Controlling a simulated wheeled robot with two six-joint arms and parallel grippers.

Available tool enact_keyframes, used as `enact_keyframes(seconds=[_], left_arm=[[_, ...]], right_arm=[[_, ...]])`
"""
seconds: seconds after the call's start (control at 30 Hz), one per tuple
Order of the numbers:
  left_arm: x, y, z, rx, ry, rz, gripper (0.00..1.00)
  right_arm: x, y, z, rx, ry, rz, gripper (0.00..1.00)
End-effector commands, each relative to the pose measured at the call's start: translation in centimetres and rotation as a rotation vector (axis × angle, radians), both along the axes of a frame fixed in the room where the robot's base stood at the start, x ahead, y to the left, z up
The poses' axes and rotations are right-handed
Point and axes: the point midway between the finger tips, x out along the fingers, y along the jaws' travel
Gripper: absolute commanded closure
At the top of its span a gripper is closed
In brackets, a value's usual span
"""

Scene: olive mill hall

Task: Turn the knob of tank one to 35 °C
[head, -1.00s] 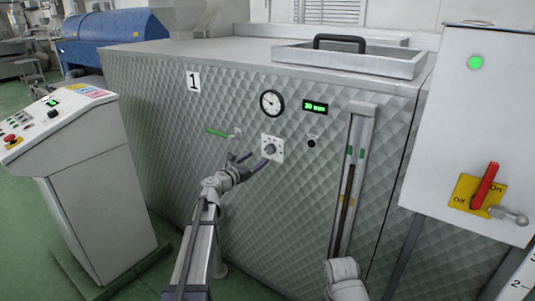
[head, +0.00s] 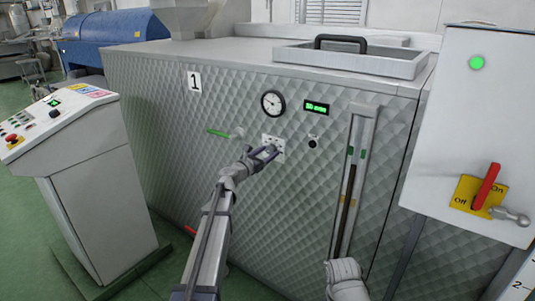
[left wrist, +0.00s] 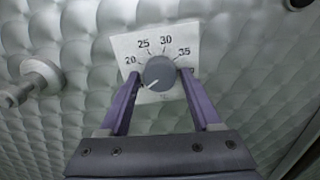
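The grey round knob (left wrist: 160,73) of tank one sits on a white plate (left wrist: 122,45) marked 20, 25, 30 and 35. Its white pointer line points to the lower left, below the 20 mark. My left gripper (left wrist: 160,74) has its two purple fingers on either side of the knob, open, with no clear grip on it. In the head view my left gripper (head: 267,152) reaches the plate (head: 279,143) and covers most of the knob. The tank (head: 240,110) is quilted steel with a "1" label (head: 194,82). My right gripper is out of view.
A round dial gauge (head: 272,103) and a green-lit display (head: 316,108) are above the plate. A small black knob (head: 313,143) is to its right, a green-handled valve (head: 218,133) to its left. A vertical level gauge (head: 350,180) stands further right.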

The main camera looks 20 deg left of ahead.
Motion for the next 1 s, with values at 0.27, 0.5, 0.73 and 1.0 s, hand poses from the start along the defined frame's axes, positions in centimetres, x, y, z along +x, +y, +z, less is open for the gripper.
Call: enact_keyframes(seconds=[0.27,0.5,0.73,1.0], left_arm=[[-0.01,0.03,0.00,0.000,0.000,0.000,0.68],[-0.02,0.02,0.00,0.000,0.000,0.000,0.95],[-0.02,0.02,0.00,0.007,-0.002,0.000,1.00],[-0.02,0.03,0.00,0.103,-0.038,0.000,1.00]], right_arm=[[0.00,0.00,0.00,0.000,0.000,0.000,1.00],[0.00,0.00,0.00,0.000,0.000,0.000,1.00],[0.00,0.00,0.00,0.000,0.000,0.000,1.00],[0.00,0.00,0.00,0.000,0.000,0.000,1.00]])
